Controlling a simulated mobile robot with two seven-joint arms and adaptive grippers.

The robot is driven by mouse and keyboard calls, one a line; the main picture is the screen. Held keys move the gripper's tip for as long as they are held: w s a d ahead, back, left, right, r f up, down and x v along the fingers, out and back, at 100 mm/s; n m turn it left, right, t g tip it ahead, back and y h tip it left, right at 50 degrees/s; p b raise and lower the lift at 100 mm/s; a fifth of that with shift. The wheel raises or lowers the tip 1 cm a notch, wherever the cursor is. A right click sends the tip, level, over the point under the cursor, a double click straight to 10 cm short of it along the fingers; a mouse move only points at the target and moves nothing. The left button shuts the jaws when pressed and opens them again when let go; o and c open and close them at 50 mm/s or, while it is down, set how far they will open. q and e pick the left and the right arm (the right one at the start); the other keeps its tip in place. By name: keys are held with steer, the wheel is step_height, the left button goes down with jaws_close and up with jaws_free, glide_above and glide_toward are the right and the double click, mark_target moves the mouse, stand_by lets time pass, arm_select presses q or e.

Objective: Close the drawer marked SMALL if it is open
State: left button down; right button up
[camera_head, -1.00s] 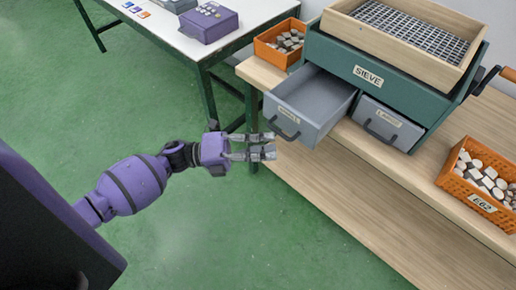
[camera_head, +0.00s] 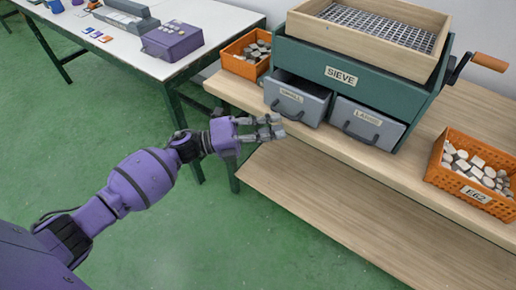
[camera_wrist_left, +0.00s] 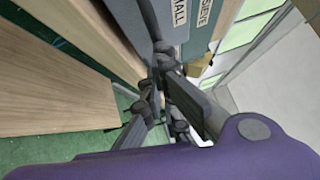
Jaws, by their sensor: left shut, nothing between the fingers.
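The grey drawer marked SMALL (camera_head: 300,105) is in the left bay of the green sieve box (camera_head: 352,82). It stands slightly out, with a narrow strip of its inside showing over the front. Its dark handle faces me. My left gripper (camera_head: 277,126) is shut and empty, with its fingertips at the lower front of this drawer, close to the handle. In the left wrist view the fingers reach up to the grey front, where part of its label (camera_wrist_left: 180,14) shows; I cannot tell whether they touch it. My right gripper is not in view.
The drawer marked LARGE (camera_head: 366,124) sits to the right, in its bay. Orange crates of pieces stand at the left (camera_head: 226,62) and right (camera_head: 432,170) on the wooden bench (camera_head: 395,172). A crank handle (camera_head: 489,62) sticks out at right. A white table (camera_head: 205,22) is behind left.

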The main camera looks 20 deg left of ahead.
arm_select(q)
steer(key=w, duration=0.2)
steer(key=w+d+b, duration=0.1)
steer(key=w, duration=0.1)
steer(key=shift+d+b, duration=0.2)
steer(key=shift+b, duration=0.1)
steer(key=shift+r, duration=0.1)
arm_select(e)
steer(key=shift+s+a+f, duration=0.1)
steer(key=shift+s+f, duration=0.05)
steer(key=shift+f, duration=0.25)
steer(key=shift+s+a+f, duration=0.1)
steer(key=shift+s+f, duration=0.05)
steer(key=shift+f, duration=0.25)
arm_select(q)
steer(key=shift+w, duration=0.1)
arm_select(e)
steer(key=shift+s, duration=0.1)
